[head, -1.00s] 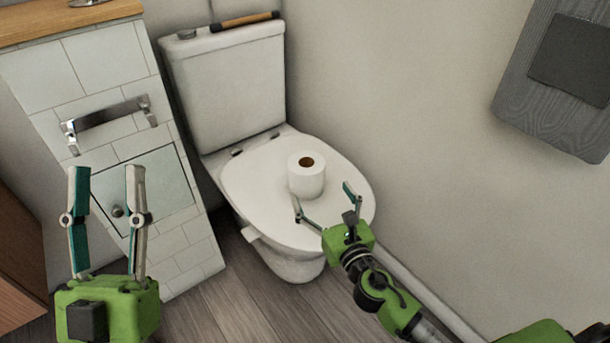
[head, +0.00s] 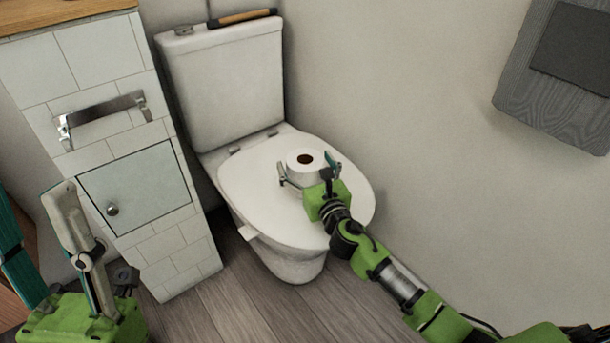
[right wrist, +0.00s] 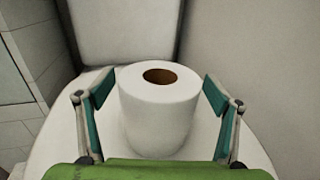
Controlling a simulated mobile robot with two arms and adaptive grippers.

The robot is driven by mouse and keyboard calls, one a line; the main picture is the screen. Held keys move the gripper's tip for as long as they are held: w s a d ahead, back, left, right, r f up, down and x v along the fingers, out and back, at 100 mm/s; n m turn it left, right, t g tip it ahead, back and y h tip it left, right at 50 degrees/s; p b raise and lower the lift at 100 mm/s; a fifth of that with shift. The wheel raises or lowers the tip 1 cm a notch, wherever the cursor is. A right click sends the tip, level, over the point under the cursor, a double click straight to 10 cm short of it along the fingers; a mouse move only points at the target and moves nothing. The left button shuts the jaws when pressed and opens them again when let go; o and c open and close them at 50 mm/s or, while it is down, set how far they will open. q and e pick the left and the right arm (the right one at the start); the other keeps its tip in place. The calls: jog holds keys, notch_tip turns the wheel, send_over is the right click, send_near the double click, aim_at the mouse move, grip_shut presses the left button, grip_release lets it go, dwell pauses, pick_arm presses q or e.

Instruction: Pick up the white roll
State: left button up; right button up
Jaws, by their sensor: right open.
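The white roll (head: 304,162) stands upright on the closed toilet lid (head: 245,190), its brown core facing up. In the right wrist view the roll (right wrist: 158,108) stands between the two fingers of my right gripper (right wrist: 155,105). My right gripper (head: 307,172) is open, with one finger on each side of the roll and a gap to each. In the head view its palm hides the roll's lower front. My left gripper (head: 45,245) is at the lower left, far from the roll, its fingers spread apart and empty.
A tiled cabinet (head: 135,180) with a metal holder (head: 103,115) is on the left.

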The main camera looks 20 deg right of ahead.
jog(key=shift+w, duration=0.15)
jog(key=c, duration=1.3)
jog(key=shift+o, duration=0.2)
